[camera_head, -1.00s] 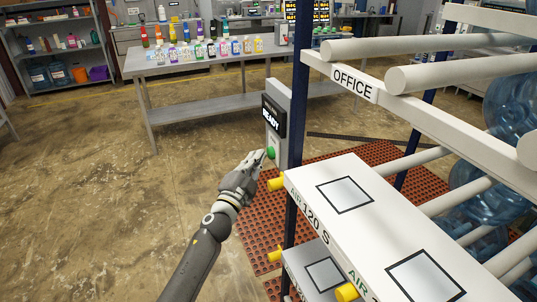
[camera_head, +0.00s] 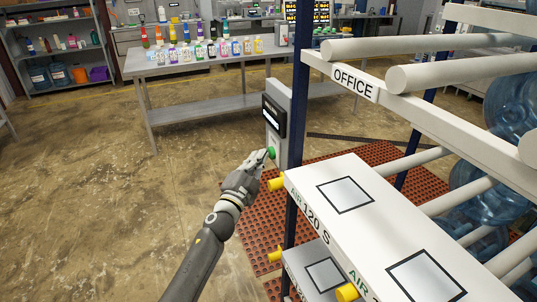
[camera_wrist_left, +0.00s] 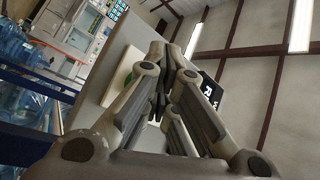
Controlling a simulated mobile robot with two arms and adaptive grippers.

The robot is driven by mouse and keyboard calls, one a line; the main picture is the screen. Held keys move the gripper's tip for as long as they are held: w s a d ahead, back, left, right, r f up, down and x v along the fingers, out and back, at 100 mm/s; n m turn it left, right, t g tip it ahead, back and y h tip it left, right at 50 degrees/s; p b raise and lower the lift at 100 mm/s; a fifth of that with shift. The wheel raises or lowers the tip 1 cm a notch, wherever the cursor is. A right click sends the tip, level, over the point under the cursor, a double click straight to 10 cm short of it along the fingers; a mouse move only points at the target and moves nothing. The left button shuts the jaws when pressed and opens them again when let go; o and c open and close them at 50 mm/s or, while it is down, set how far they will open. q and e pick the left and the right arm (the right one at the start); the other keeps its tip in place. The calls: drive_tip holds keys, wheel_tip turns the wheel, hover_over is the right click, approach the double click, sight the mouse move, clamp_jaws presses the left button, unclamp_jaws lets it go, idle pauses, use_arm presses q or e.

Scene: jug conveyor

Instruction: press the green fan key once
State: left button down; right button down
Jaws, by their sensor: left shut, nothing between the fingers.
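The round green fan key (camera_head: 271,154) sits low on the front of a grey control box (camera_head: 284,143) fixed beside the dark blue rack post. A black display (camera_head: 273,117) is above it. My left gripper (camera_head: 267,154) is shut and empty, with its fingertips at the key; contact cannot be told for sure. In the left wrist view the shut fingers (camera_wrist_left: 162,85) point at the pale box face, and a bit of green (camera_wrist_left: 129,78) shows beside them. Part of the black display (camera_wrist_left: 211,94) shows behind the fingers. My right gripper is not in view.
The rack holds white boxes (camera_head: 345,190) with yellow knobs (camera_head: 277,184), close right of my left gripper. White rollers and blue jugs (camera_head: 490,190) are farther right. A table (camera_head: 200,66) with small bottles stands behind. The floor at left is clear.

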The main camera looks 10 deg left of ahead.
use_arm(q)
drive_tip(key=shift+d, duration=0.1)
idle(0.4)
drive_tip(key=shift+s+a, duration=0.45)
drive_tip(key=shift+a, duration=0.2)
drive_tip(key=shift+p, duration=0.3)
drive_tip(key=s+a, duration=0.2)
drive_tip(key=a+p, duration=0.1)
drive_tip(key=a, duration=0.1)
drive_tip(key=shift+s+a, duration=0.1)
drive_tip(key=shift+s, duration=0.3)
